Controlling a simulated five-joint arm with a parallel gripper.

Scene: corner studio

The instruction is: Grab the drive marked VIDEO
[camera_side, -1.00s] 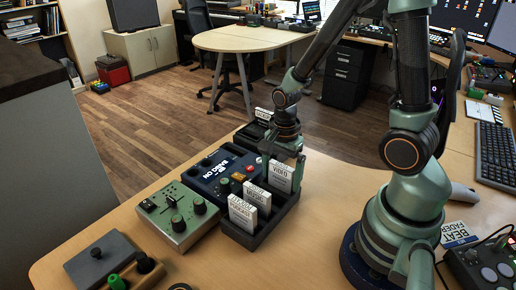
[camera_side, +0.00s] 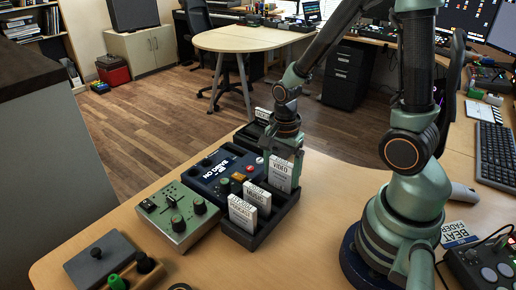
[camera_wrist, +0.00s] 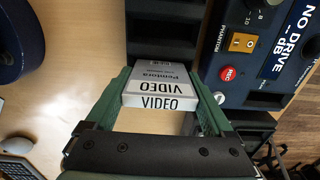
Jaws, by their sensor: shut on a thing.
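The drive marked VIDEO (camera_side: 279,174) is a pale grey box with a white label, upright at the back part of a dark slotted rack (camera_side: 262,232). My gripper (camera_side: 284,157) comes down from above and is shut on the drive. In the wrist view the VIDEO drive (camera_wrist: 160,88) sits between the two green fingers, its lettering facing the camera. Two other white-labelled drives stand in the rack: one marked MUSIC (camera_side: 257,200) and one at the front (camera_side: 242,214), its label too small to read surely.
A dark blue device (camera_side: 222,168) with coloured buttons stands close left of the rack, and a green mixer (camera_side: 178,215) is further left. Another labelled drive (camera_side: 263,114) stands behind my gripper. The table front right of the rack is clear.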

